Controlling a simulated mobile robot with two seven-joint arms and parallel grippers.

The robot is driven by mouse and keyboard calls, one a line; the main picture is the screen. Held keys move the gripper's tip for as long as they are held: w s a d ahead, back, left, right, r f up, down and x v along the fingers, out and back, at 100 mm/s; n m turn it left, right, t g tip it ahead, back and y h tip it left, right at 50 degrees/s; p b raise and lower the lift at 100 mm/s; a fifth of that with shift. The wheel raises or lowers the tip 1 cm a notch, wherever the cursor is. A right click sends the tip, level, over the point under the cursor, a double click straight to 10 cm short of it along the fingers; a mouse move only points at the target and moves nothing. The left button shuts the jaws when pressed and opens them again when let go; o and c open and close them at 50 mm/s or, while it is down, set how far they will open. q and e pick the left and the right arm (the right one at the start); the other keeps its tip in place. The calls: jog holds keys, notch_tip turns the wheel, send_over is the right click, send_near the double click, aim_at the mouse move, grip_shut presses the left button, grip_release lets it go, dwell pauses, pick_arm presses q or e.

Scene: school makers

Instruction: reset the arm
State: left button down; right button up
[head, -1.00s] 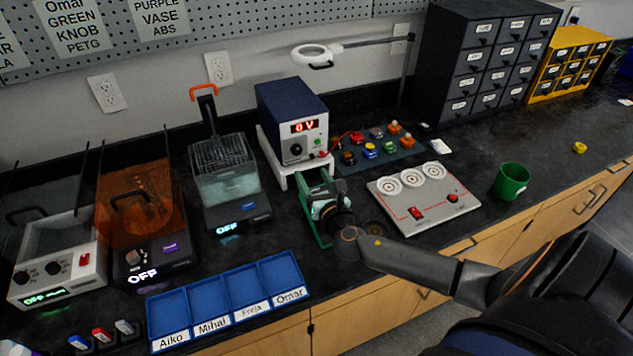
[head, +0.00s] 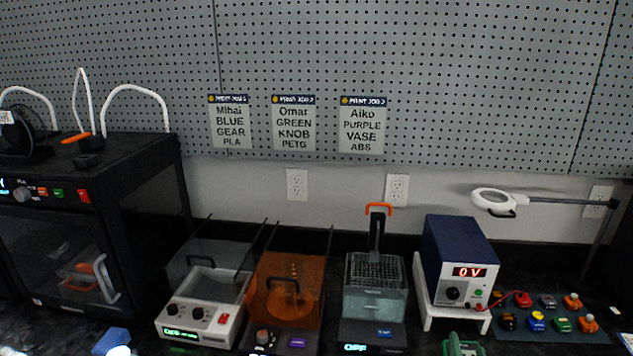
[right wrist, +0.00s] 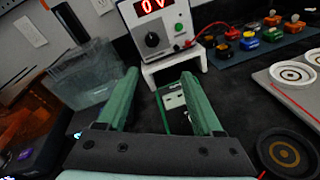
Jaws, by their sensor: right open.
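My right gripper (head: 460,346) shows only as a green tip at the bottom edge of the head view, in front of the power supply. In the right wrist view its two green fingers (right wrist: 163,95) are spread apart. A small pale thing with dark marks shows between them; I cannot tell what it is, and nothing looks gripped. The fingers point at the white stand (right wrist: 178,66) under the blue power supply (head: 460,258), which reads 0 V.
A glass tank with a basket (head: 375,285), an orange-covered unit (head: 290,280) and a grey-white unit (head: 205,310) line the counter. A black printer (head: 90,220) stands left. A magnifier lamp (head: 495,200) reaches in from the right. A dark round disc (right wrist: 287,153) lies near the gripper's right.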

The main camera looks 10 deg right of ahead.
jog(key=s+a+f+m+g, duration=0.1)
jog(key=s+m+g, duration=0.1)
jog(key=s+m, duration=0.1)
jog(key=s+a+f+m+g, duration=0.2)
jog(key=s+m, duration=0.2)
jog(key=m, duration=0.2)
jog(key=s+a+f+m+g, duration=0.2)
jog(key=s+m, duration=0.2)
jog(key=m, duration=0.1)
jog(key=shift+s+f+y, duration=0.25)
jog(key=shift+y, duration=0.05)
jog(key=s+a+m+g+y, duration=0.55)
jog(key=s+a+m, duration=0.45)
jog(key=s, duration=0.4)
jog(key=w+a+f+t+y, duration=0.1)
jog(key=w+f+t, duration=0.1)
jog(key=f, duration=0.3)
jog(key=w+a+f+m+t, duration=0.1)
jog(key=w+a+f+t, duration=0.1)
jog(key=f, duration=0.4)
jog(key=shift+w+a+f+t+y, duration=0.15)
jog(key=shift+w+f+t+y, duration=0.15)
jog(key=shift+t, duration=0.45)
